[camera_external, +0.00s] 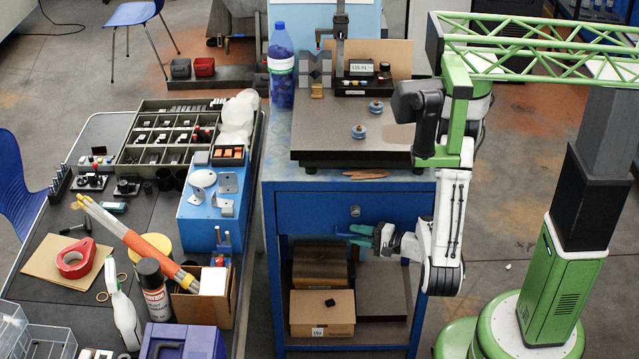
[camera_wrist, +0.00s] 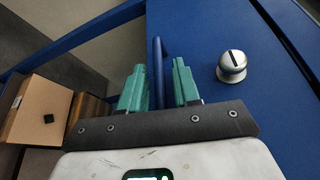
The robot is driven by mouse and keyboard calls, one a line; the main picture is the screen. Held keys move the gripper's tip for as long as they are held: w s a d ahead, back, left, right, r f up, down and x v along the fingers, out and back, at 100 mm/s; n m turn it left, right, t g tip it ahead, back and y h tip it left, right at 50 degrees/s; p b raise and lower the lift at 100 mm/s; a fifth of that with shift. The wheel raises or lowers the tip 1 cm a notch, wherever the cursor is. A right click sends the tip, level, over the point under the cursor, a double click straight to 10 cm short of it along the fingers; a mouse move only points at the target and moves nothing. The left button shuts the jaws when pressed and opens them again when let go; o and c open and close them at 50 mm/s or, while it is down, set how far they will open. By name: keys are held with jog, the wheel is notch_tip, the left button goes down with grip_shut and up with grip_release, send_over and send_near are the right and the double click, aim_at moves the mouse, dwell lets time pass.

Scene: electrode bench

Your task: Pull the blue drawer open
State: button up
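The blue drawer (camera_external: 310,214) is in the blue bench below the dark top, and its front looks flush with the frame. A round silver lock (camera_external: 355,211) sits on the front; in the wrist view the lock (camera_wrist: 232,66) is right of my gripper. A blue bar (camera_wrist: 157,72), which looks like the drawer's handle, stands between my teal fingers. My gripper (camera_external: 348,236) is at the lower edge of the drawer front, and in the wrist view my gripper (camera_wrist: 160,80) is open. A gap shows on each side of the bar, so the fingers look apart from it.
A cardboard box (camera_external: 322,313) stands on the open shelf below the drawer; the box (camera_wrist: 38,110) is left in the wrist view. A blue-capped bottle (camera_external: 281,70) and a measuring stand (camera_external: 340,45) are on the bench top. A cluttered dark table (camera_external: 85,305) stands left.

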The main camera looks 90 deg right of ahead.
grip_shut()
dwell(0.4)
jog(key=a, duration=2.9)
jog(key=shift+o, duration=0.8)
grip_release()
jog(key=f+p+v, duration=0.1)
jog(key=p+v, duration=0.1)
jog(key=v, duration=0.8)
jog(key=shift+s+r+p, duration=0.3)
jog(key=shift+s+r, duration=0.15)
jog(key=shift+r, duration=0.05)
